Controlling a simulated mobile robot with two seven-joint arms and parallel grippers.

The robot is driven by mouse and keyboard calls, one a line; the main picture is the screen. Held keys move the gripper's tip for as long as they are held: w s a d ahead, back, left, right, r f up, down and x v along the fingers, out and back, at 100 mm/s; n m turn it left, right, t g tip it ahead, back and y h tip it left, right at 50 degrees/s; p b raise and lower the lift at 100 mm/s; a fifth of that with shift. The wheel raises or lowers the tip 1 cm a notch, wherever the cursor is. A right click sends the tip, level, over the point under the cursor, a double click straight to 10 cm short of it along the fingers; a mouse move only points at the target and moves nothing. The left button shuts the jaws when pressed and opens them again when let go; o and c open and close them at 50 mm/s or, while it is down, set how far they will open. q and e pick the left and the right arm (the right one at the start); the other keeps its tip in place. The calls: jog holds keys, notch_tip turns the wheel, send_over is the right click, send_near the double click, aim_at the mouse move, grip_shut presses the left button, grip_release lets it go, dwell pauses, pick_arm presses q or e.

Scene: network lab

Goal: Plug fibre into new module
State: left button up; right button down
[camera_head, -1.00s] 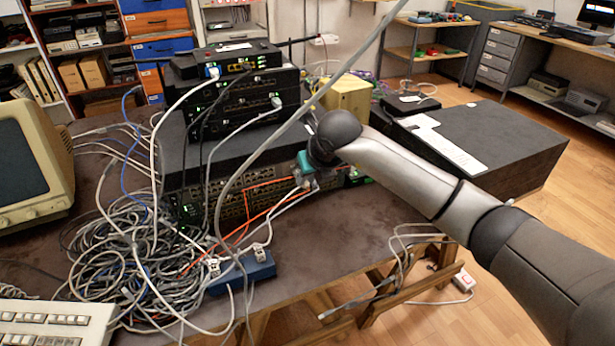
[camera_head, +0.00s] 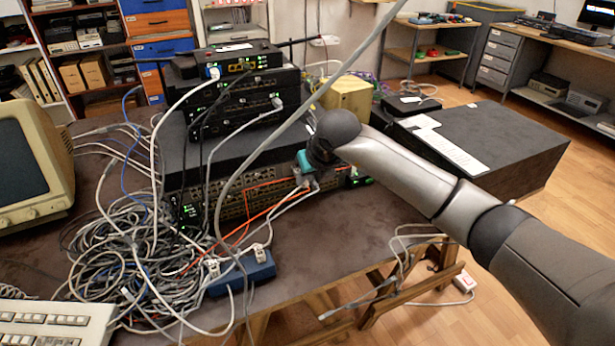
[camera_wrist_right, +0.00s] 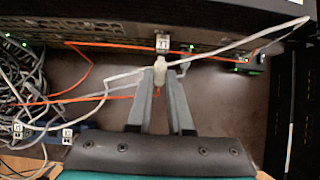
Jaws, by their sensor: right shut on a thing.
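My right gripper (camera_head: 310,184) is in front of the lower rack switch (camera_head: 230,200). In the right wrist view its fingers (camera_wrist_right: 160,74) are shut on the pale plug of the orange fibre (camera_wrist_right: 159,66). The orange fibre (camera_head: 262,212) trails to the left from behind the plug. The plug points at a small silver module with a white label (camera_wrist_right: 162,42), which sticks out of the switch face. My left gripper is not in view.
A second orange cable (camera_wrist_right: 215,55) and a grey-white cable (camera_wrist_right: 235,42) cross near the module. A tangle of cables (camera_head: 130,260) and a blue box (camera_head: 242,273) lie left of the gripper. The brown tabletop (camera_head: 375,225) right of it is largely clear.

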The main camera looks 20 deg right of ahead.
jog(key=shift+w+b, duration=0.4)
jog(key=shift+w, duration=0.15)
dwell(1.4)
jog(key=c, duration=0.8)
grip_release()
jog(key=shift+o, duration=0.2)
